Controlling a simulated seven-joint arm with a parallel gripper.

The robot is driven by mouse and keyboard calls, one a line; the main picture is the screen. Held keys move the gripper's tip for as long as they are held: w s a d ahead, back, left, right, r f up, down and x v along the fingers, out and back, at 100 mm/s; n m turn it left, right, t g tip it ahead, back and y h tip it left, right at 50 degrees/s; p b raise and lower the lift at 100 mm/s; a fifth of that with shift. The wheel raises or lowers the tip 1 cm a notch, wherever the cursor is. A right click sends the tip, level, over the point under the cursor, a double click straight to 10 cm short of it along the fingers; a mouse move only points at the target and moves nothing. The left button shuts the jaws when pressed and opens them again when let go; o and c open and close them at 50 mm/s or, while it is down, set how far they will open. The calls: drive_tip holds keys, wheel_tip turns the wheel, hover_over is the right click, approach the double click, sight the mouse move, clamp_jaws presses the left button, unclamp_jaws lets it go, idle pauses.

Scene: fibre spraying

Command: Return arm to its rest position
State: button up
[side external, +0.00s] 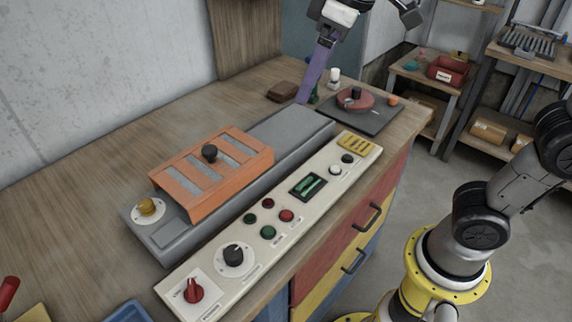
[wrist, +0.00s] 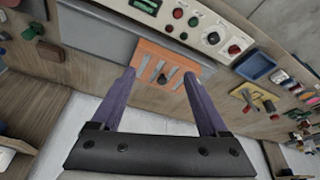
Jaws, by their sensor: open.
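My gripper (side external: 306,95) is raised at the top of the side view, with its purple fingers pointing down beyond the far end of the grey machine bed (side external: 290,128). One finger overlaps the other there. In the wrist view my gripper (wrist: 158,77) has its two purple fingers wide apart with nothing held. The orange slotted cover (side external: 212,172) with a black knob sits on the grey bed, apart from my gripper. The cover also shows in the wrist view (wrist: 172,62), beyond and between the fingers.
A cream control panel (side external: 215,268) with knobs and buttons runs along the bench front. A dark plate (side external: 375,118) with a red disc lies at the bench's far right. A brown block (side external: 282,91) and small bottles stand close to the fingertips.

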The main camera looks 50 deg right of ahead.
drive_tip(key=s+d+f+m+t+h, duration=0.1)
drive_tip(key=s+d+f+m, duration=0.3)
drive_tip(key=s+d+f, duration=0.5)
drive_tip(key=s+f+t, duration=0.1)
drive_tip(key=s+f, duration=0.1)
drive_tip(key=s, duration=0.2)
drive_tip(key=shift+d+f, duration=0.15)
drive_tip(key=shift+f, duration=0.1)
drive_tip(key=shift+s, duration=0.1)
idle(0.8)
